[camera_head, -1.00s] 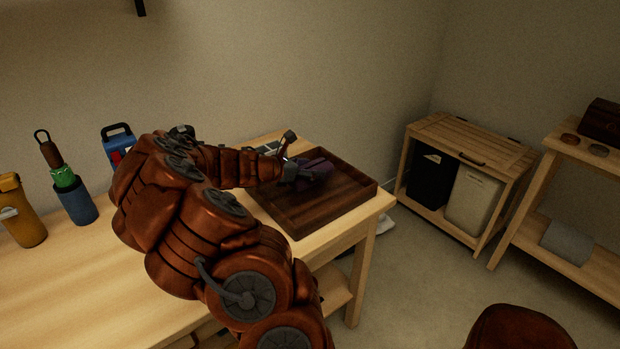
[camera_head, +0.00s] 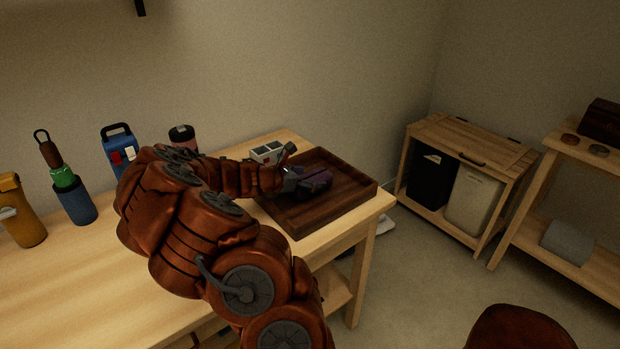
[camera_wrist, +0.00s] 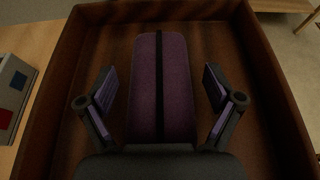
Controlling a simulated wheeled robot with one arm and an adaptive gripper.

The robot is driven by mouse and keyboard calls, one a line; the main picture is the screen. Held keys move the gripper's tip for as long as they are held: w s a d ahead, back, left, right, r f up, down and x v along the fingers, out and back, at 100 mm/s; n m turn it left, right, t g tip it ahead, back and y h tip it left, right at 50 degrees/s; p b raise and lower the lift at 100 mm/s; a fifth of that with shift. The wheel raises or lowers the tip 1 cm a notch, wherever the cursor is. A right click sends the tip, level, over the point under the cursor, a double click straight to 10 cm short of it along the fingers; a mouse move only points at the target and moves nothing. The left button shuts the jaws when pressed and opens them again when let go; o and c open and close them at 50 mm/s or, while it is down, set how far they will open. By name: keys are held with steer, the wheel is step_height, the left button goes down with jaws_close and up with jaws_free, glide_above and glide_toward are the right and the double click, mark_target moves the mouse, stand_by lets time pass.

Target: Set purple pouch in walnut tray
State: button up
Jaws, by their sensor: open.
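The purple pouch (camera_wrist: 174,85), with a dark stripe along its length, lies inside the walnut tray (camera_wrist: 262,50) in the wrist view. In the head view the pouch (camera_head: 317,180) shows on the floor of the tray (camera_head: 345,208), partly hidden by my gripper. My gripper (camera_wrist: 162,95) is open in the wrist view, with one finger on each side of the pouch and a gap between each finger and it. In the head view my gripper (camera_head: 291,178) is low over the tray's left part. The near end of the pouch is hidden by the gripper's body.
A grey-white box (camera_head: 268,152) stands just behind the tray, close to its left wall. A pink and black container (camera_head: 183,137), a blue carrier (camera_head: 119,150) and bottles stand farther left on the table. The tray's right part is bare. A cabinet with bins (camera_head: 465,150) stands right.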

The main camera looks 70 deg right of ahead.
steer(key=shift+r, duration=0.1)
steer(key=shift+w+a+r, duration=0.2)
steer(key=shift+w+a, duration=0.05)
steer(key=shift+a, duration=0.05)
steer(key=v, duration=0.9)
steer(key=shift+w+a, duration=0.25)
steer(key=shift+a, duration=0.05)
steer(key=shift+w+a+r, duration=0.2)
steer(key=shift+a+r, duration=0.15)
steer(key=shift+a, duration=0.25)
